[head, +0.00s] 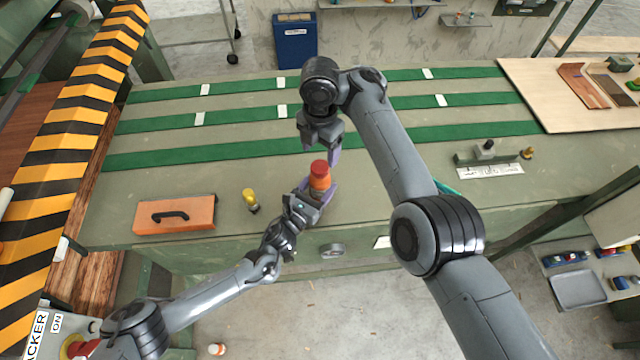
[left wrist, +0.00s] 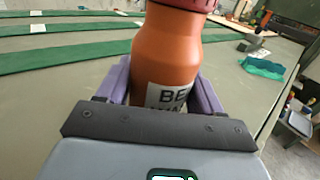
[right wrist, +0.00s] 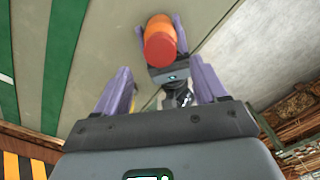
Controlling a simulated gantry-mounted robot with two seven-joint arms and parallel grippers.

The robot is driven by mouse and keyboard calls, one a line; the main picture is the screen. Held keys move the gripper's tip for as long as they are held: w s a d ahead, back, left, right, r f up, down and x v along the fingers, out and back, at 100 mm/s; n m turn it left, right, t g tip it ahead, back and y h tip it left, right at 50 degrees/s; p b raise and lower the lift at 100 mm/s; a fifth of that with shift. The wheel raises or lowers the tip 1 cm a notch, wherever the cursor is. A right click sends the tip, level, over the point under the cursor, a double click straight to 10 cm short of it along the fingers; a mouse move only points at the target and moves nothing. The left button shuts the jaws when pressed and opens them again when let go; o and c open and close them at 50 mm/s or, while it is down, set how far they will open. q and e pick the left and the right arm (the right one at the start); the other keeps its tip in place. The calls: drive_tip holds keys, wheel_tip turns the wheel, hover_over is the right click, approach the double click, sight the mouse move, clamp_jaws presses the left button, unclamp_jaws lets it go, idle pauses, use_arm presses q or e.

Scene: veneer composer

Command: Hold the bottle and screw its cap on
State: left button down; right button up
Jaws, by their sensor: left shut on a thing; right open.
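An orange bottle (head: 319,183) with a red cap (head: 319,167) on top stands upright near the front edge of the bench. My left gripper (head: 318,192) is shut on the bottle's body; in the left wrist view the purple fingers lie on both sides of the bottle (left wrist: 168,55), and the cap (left wrist: 190,4) is cut off at the top. My right gripper (head: 322,145) is open and empty just above the cap, apart from it. In the right wrist view the cap (right wrist: 160,47) shows beyond the open fingers. Whether the cap is threaded tight cannot be told.
An orange case (head: 175,214) with a black handle and a small yellow object (head: 250,200) lie left of the bottle on the green bench (head: 400,160). A metal block on a base (head: 486,152) stands right. A striped barrier (head: 75,130) borders the left side.

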sight(320, 166)
drive_tip(key=shift+f, duration=3.25)
drive_tip(key=c, duration=1.1)
drive_tip(key=m, duration=0.9)
drive_tip(key=shift+m, duration=0.4)
drive_tip(key=o, duration=1.2)
drive_tip(key=shift+c, duration=0.2)
